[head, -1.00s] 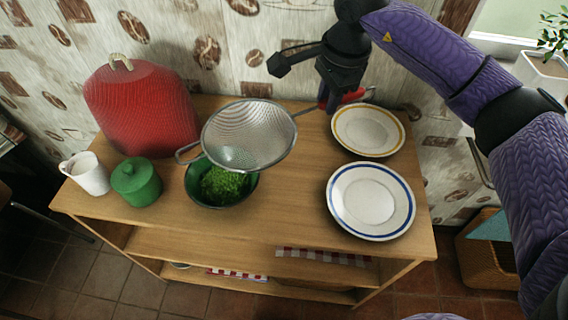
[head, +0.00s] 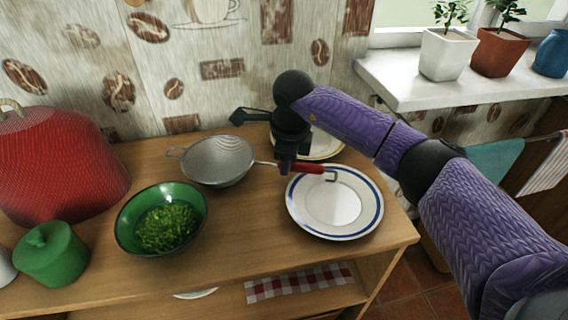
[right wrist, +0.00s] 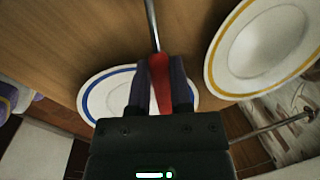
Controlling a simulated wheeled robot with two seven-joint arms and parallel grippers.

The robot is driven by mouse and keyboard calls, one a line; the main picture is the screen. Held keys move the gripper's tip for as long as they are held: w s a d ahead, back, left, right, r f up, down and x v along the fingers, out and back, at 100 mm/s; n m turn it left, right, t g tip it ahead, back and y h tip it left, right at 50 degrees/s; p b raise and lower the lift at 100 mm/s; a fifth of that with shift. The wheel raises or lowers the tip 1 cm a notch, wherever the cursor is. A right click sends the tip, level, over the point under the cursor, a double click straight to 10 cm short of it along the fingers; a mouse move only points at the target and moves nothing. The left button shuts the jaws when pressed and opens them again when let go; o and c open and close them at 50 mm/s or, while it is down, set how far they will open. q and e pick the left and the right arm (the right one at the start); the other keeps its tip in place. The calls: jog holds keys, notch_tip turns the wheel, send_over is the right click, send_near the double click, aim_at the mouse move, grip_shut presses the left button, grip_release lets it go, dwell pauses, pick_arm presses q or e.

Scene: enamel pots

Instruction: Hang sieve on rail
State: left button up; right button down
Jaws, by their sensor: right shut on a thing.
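The sieve (head: 218,162) has a round metal mesh bowl, a thin metal shaft and a red handle (head: 309,168) with a hook at its end. My right gripper (head: 287,166) is shut on the red handle. The handle also shows between the fingers in the right wrist view (right wrist: 161,85). The mesh bowl is at the back of the wooden sideboard; its exact height cannot be told. A rail (head: 529,140) with hanging cloths is at the far right. A thin metal rod (right wrist: 270,131) also shows in the right wrist view. My left gripper is out of view.
Potted plants stand on the windowsill (head: 405,85).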

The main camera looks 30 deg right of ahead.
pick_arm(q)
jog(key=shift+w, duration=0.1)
pick_arm(e)
jog(key=c, duration=0.7)
grip_release()
jog(key=shift+o, duration=0.8)
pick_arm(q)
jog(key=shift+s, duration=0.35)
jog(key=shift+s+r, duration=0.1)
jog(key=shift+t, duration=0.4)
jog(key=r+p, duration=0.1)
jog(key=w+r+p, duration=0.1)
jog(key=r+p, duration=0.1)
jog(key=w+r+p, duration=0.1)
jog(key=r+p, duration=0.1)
pick_arm(e)
notch_tip(320, 180, up, 12)
jog(key=s, duration=0.2)
jog(key=shift+a, duration=0.15)
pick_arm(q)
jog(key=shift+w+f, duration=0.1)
